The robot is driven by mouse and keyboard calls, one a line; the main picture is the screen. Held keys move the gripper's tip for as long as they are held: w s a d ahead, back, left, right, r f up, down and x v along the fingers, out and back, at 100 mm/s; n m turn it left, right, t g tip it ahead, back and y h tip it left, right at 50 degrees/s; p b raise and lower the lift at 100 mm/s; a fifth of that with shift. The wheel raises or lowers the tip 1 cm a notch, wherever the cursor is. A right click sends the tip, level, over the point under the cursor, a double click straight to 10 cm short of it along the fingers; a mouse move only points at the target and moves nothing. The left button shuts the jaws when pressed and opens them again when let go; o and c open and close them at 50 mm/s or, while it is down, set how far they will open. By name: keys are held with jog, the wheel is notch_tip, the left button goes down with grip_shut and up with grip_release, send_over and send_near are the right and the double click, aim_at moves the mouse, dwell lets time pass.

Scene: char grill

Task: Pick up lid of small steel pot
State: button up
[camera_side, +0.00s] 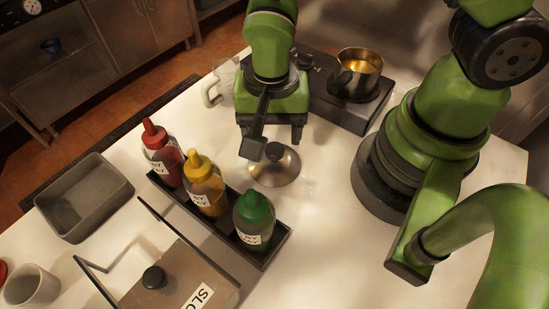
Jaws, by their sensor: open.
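The steel lid (274,173) lies on the white counter near the middle of the view. It is a shiny shallow dome with a dark knob (275,152) on top. My gripper (263,150) is above the lid, pointing down, with a dark finger close to the left of the knob. The gripper is open and holds nothing. I cannot tell whether the finger touches the knob. The small steel pot (358,76) stands uncovered on the dark burner unit at the back, with yellowish contents showing inside.
A black tray (277,240) holds red, yellow and green-capped bottles (254,217) left and front of the lid. A clear pitcher (219,84) is behind.

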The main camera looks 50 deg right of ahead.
aim_at(274, 147)
jog(key=shift+s+d+f, duration=0.15)
jog(key=shift+f, duration=2.6)
jog(key=c, duration=1)
